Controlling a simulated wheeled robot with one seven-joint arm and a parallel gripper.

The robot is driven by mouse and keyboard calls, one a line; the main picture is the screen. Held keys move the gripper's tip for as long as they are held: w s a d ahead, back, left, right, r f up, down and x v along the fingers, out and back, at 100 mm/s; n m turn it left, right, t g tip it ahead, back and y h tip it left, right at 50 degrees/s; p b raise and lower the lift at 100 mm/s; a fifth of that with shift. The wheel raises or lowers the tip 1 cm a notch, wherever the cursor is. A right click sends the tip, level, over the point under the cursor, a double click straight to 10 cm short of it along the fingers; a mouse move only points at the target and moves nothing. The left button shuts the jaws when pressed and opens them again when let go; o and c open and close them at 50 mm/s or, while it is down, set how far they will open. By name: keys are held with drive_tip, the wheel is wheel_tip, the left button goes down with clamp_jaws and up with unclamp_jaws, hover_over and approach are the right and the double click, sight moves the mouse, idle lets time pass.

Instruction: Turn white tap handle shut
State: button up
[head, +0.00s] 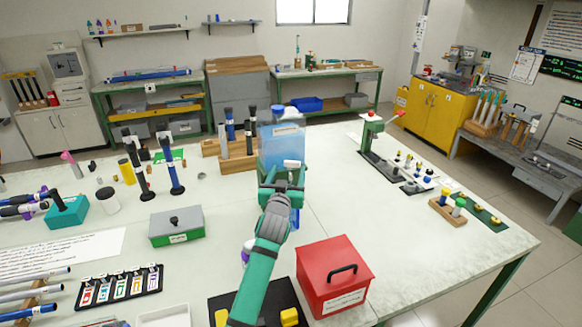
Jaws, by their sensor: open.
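A translucent blue water container (281,131) stands upright on the pale table, near its middle. A small white piece (292,163), which looks like the tap handle, shows at the front of the container, just above my gripper. My gripper (284,172) is teal and reaches forward from the bottom of the view. Its fingers are apart, on either side of and just below the white piece. I cannot tell whether they touch it. The tap's body and the handle's exact angle are hidden or too small to tell.
A red box (334,276) with a black handle stands to the right of my arm. A grey-green box (176,225) stands left. A wooden block with dark rods (236,145) is close left of the container. The table's right middle is clear.

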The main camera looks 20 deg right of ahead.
sight(293, 163)
drive_tip(key=shift+d+x, duration=0.2)
drive_tip(key=shift+x, duration=2.1)
drive_tip(key=shift+s, duration=0.1)
drive_tip(key=c, duration=1.1)
drive_tip(key=shift+o, duration=0.2)
drive_tip(key=shift+d, duration=0.15)
